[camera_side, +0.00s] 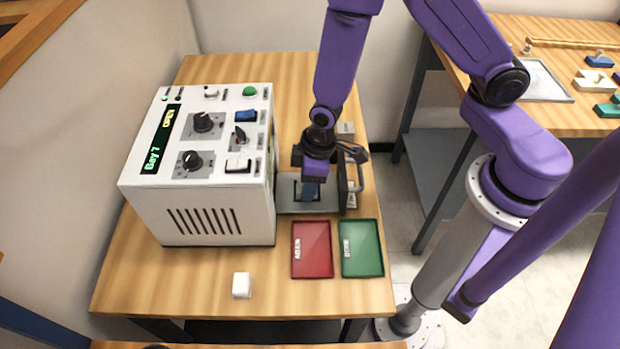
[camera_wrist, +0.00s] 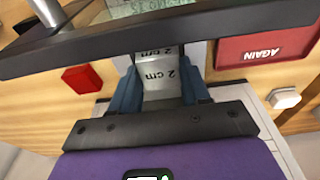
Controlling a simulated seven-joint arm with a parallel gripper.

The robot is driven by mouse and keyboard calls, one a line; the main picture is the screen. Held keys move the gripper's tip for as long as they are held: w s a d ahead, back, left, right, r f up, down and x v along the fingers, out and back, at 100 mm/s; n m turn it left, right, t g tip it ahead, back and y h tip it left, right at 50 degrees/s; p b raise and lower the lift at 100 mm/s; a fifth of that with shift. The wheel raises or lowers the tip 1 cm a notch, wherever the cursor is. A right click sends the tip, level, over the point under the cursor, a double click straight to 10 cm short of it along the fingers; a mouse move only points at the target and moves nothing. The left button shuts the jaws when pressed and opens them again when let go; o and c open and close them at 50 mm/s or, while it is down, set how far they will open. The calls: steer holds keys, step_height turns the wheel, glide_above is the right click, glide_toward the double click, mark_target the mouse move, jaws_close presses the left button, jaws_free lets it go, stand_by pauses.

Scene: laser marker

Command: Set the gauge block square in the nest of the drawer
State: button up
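The gauge block (camera_wrist: 163,78) is a pale block marked "2 cm" on two faces. In the wrist view it sits between the two blue fingers of my gripper (camera_wrist: 162,90), which appear shut on its sides. In the side view my gripper (camera_side: 309,190) points down over the pulled-out grey drawer (camera_side: 292,208). The fingers hide the block and most of the nest there. I cannot tell whether the block touches the nest floor. The drawer's dark front wall (camera_wrist: 160,38) crosses the top of the wrist view.
The white machine (camera_side: 205,215) stands left of the drawer, its display reading "Bay 7 OPEN". A red tray (camera_side: 311,262) and a green tray (camera_side: 361,262) lie in front of the drawer. The front-left table is mostly clear.

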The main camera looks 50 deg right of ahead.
steer(key=shift+o, duration=0.2)
steer(key=shift+s+d+r, duration=0.15)
steer(key=shift+d+r, duration=0.05)
steer(key=shift+r, duration=0.5)
steer(key=shift+s+d+r, duration=0.15)
steer(key=shift+s+r, duration=0.05)
steer(key=shift+r, duration=0.55)
steer(key=shift+s+d+r, duration=0.15)
steer(key=shift+d+r, duration=0.05)
steer(key=shift+r, duration=0.5)
step_height(320, 180, up, 8)
steer(key=shift+s+d, duration=0.35)
steer(key=shift+s, duration=0.1)
steer(key=s+d+r+n, duration=0.1)
steer(key=s+d+r, duration=0.3)
steer(key=s, duration=0.4)
steer(key=s+d+r+n+g, duration=0.1)
steer(key=s+d+r+n, duration=0.1)
steer(key=s+d+r, duration=0.3)
steer(key=s, duration=0.2)
steer(key=shift+s+d+r+n+h, duration=0.2)
steer(key=shift+s+d+n+h, duration=0.1)
steer(key=shift+s+d+h, duration=0.1)
